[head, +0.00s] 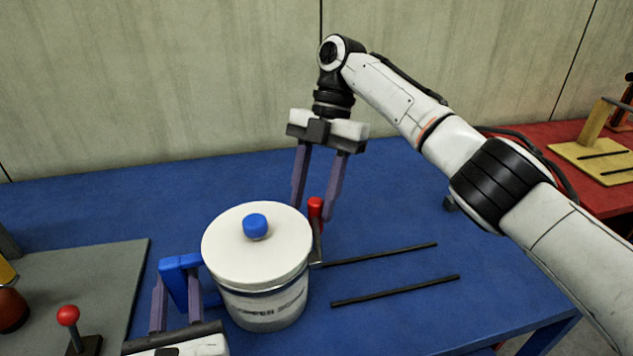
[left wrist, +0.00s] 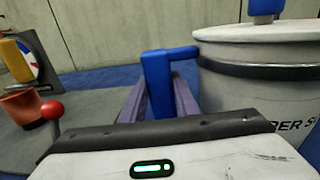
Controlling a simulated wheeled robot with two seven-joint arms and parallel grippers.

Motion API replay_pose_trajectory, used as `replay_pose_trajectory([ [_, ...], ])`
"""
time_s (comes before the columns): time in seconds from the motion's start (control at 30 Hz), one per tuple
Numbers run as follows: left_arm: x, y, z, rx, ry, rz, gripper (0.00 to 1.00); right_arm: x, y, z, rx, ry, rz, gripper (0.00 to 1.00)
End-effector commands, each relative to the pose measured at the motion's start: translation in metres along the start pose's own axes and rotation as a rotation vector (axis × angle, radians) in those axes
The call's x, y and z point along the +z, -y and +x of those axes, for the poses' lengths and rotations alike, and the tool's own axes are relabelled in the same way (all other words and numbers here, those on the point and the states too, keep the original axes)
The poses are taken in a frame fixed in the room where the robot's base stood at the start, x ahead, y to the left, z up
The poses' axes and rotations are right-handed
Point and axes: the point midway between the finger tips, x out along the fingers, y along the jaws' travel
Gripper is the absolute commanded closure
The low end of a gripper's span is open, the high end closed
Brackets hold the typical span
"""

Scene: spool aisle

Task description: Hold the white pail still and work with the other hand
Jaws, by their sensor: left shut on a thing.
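The white pail (head: 262,285) stands upright on the blue table. Its white lid (head: 225,248) is on and has a blue knob (head: 256,226). A blue handle (head: 180,266) sticks out from its left side. My left gripper (head: 177,283) is shut on this handle; the left wrist view shows the handle (left wrist: 158,75) between the fingers, beside the pail (left wrist: 245,90). My right gripper (head: 315,208) is open behind the pail's right side, its fingers pointing down. A red-topped lever (head: 316,208) shows between its fingertips, apparently not pinched. The lever's foot is partly hidden by the pail.
Two dark rails (head: 395,291) lie on the table right of the pail. A grey mat (head: 110,275) at left holds a red-knobbed lever (head: 68,316) and an orange-brown pot (head: 12,308). A red table (head: 565,140) with a wooden fixture stands at right. The table's back is clear.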

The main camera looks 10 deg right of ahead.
Motion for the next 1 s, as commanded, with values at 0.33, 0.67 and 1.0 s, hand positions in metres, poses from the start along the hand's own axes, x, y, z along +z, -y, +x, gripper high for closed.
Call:
replay_pose_trajectory([
  [0.33, 0.0, -0.002, 0.001, 0.005, 0.0, -0.001, 1.0, 0.0, -0.002, -0.047, 0.004, 0.002, 0.002, 0.6],
  [0.67, 0.0, -0.003, 0.001, 0.007, 0.001, 0.0, 1.0, -0.001, 0.001, -0.058, -0.001, 0.001, -0.001, 0.6],
  [1.0, 0.0, -0.003, 0.001, 0.008, 0.001, 0.001, 1.0, -0.001, 0.001, -0.058, -0.002, 0.002, 0.0, 0.6],
])
